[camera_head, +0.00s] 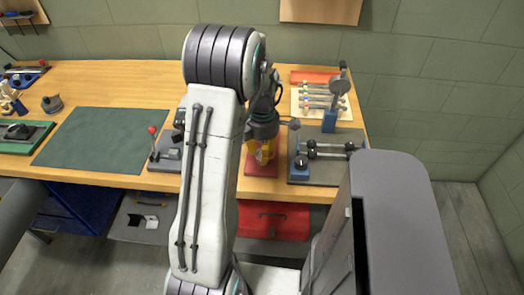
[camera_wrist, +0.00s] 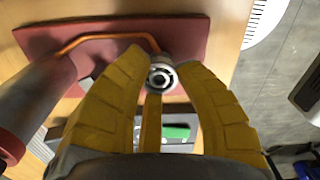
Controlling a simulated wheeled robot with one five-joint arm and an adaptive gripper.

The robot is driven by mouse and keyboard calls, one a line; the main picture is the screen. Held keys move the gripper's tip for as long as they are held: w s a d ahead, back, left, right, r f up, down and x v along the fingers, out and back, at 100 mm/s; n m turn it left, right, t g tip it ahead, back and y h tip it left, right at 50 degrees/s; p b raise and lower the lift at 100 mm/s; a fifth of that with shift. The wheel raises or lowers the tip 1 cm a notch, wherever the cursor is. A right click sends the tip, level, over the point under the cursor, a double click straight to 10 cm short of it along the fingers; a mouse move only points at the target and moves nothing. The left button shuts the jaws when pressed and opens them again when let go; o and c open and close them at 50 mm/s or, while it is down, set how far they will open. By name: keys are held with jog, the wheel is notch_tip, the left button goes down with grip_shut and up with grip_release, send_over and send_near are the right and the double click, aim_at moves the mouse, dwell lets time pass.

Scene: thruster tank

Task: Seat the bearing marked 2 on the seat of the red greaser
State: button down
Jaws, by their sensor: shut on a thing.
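My gripper (camera_wrist: 161,68) has yellow fingers and is shut on a small metal bearing (camera_wrist: 160,77). The bearing shows as a ring with a dark centre between the fingertips; no number can be read on it. Beyond it lies the red base plate of the greaser (camera_wrist: 195,32), with a copper tube (camera_wrist: 95,37) bent across it. A grey cylinder with a red ring (camera_wrist: 30,100) stands left of the fingers. In the head view, my gripper (camera_head: 262,158) is low over the red base (camera_head: 275,190) at the bench's front edge. The seat is hidden, and contact cannot be told.
Right of my gripper, a grey plate (camera_head: 340,175) carries a blue block and dark rods. A rack of coloured rods (camera_head: 312,103) stands behind it. A lever fixture (camera_head: 165,160) stands left of my arm. The green mat (camera_head: 100,138) is bare.

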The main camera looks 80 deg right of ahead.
dwell(0.3)
jog(key=c, duration=0.9)
grip_release()
jog(key=shift+o, duration=0.2)
notch_tip(320, 180, up, 12)
jog(key=shift+d, duration=0.1)
dwell(0.4)
